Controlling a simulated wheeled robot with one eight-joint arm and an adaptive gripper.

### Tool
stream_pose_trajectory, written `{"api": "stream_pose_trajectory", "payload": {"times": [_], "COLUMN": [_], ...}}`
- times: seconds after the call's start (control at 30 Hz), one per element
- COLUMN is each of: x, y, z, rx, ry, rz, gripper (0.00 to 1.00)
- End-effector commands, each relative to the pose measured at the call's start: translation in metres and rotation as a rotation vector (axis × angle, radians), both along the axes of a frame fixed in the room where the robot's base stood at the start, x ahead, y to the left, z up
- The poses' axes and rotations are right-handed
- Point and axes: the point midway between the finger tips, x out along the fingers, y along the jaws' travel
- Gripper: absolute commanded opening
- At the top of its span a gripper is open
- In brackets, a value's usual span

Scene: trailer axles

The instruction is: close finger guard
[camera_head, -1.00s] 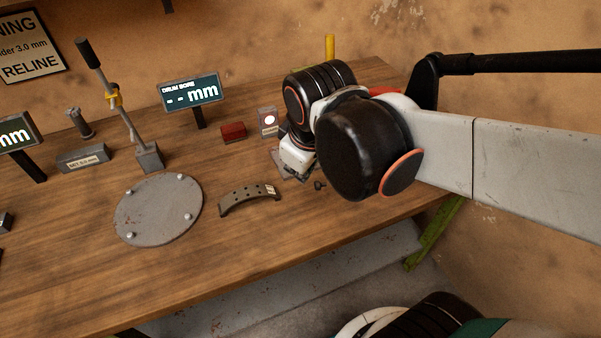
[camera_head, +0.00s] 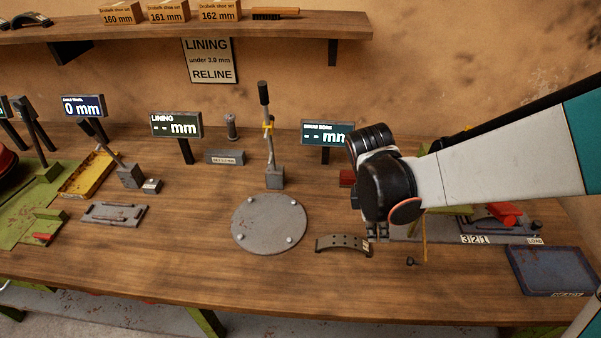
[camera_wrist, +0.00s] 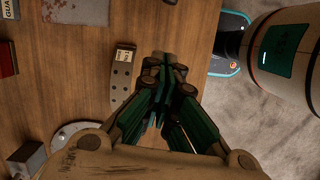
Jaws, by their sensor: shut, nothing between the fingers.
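I cannot clearly make out the finger guard in the head view. An olive-yellow frame (camera_head: 447,209) with an upright yellow bar (camera_head: 425,240) stands behind my arm at the right, on a grey plate marked 3 2 1. It may be the guard, but my arm hides part of it. In the wrist view a label reading "GUA" (camera_wrist: 12,9) is cut off at the top left. My gripper (camera_head: 377,237) points down at the right end of the curved brake shoe (camera_head: 342,243). Its fingers (camera_wrist: 163,98) are shut and empty, beside the shoe (camera_wrist: 122,74).
A round grey plate (camera_head: 269,224) lies left of the shoe. A small dark ring (camera_head: 410,261) lies on the bench. A red-handled part (camera_head: 505,213) and a blue-grey tray (camera_head: 553,270) are at the right. The front strip of bench is clear.

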Motion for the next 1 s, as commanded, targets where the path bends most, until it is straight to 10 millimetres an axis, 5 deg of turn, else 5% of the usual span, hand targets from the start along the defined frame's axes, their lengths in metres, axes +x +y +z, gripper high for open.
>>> {"api": "stream_pose_trajectory", "payload": {"times": [0.47, 0.7, 1.0], "x": [-0.002, -0.006, -0.007], "y": [-0.022, -0.054, -0.061], "z": [-0.091, -0.086, -0.085], "rx": [0.001, 0.001, 0.001], "ry": [-0.001, -0.003, -0.002], "rz": [-0.004, -0.006, -0.003], "gripper": [0.00, 0.00, 0.00]}}
